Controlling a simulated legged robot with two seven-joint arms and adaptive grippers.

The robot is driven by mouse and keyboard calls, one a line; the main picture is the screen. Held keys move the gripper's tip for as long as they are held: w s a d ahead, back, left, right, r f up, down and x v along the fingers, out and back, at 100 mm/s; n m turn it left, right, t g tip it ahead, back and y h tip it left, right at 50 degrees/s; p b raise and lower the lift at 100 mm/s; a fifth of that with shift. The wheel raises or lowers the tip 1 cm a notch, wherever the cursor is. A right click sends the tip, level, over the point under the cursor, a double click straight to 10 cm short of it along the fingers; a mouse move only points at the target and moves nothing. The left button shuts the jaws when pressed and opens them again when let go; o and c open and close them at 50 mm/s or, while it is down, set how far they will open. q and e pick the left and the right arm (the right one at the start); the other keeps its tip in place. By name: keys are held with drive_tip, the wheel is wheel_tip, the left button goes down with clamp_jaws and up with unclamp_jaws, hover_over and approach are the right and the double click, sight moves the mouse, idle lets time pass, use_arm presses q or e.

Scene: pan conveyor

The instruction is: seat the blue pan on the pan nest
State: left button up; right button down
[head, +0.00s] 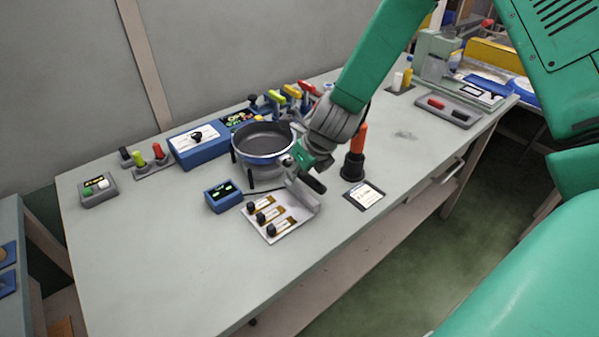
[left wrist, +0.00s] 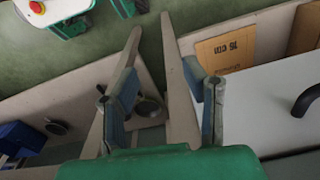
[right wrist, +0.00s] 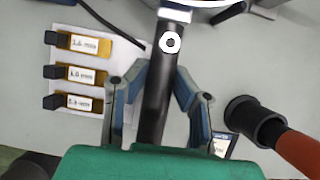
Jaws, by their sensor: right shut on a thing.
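The blue pan (head: 263,141), dark inside with a blue side, is at the middle back of the table in the head view. Dark legs, seemingly of the pan nest (head: 250,183), show under it. The pan hides most of the nest, so I cannot tell whether it is fully seated. My right gripper (head: 302,167) is shut on the pan's black handle, which runs between the fingers in the right wrist view (right wrist: 155,100). My left gripper (left wrist: 161,72) is open and empty, away from the pan; the head view does not show it.
A blue display box (head: 223,196) and a white board (head: 281,216) with several labelled tags lie in front of the pan. An orange-handled tool (head: 357,145) stands in a black holder at right. Blue boxes (head: 200,147) and coloured clamps (head: 284,97) are behind. The table's left front is clear.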

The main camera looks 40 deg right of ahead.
drive_tip(key=shift+r, duration=0.1)
drive_tip(key=shift+d+f, duration=0.2)
drive_tip(key=shift+d, duration=0.35)
drive_tip(key=shift+f, duration=0.1)
drive_tip(key=shift+a+f, duration=0.1)
drive_tip(key=shift+a, duration=1)
drive_tip(key=shift+d+f, duration=0.2)
drive_tip(key=shift+d, duration=0.35)
drive_tip(key=shift+a+f+b, duration=0.35)
drive_tip(key=shift+a+b, duration=0.15)
drive_tip(key=shift+d+f, duration=0.2)
drive_tip(key=shift+f, duration=0.15)
drive_tip(key=c, duration=1.3)
unclamp_jaws()
drive_tip(key=shift+d, duration=0.1)
use_arm(q)
drive_tip(key=shift+d+f, duration=0.3)
drive_tip(key=shift+f, duration=0.35)
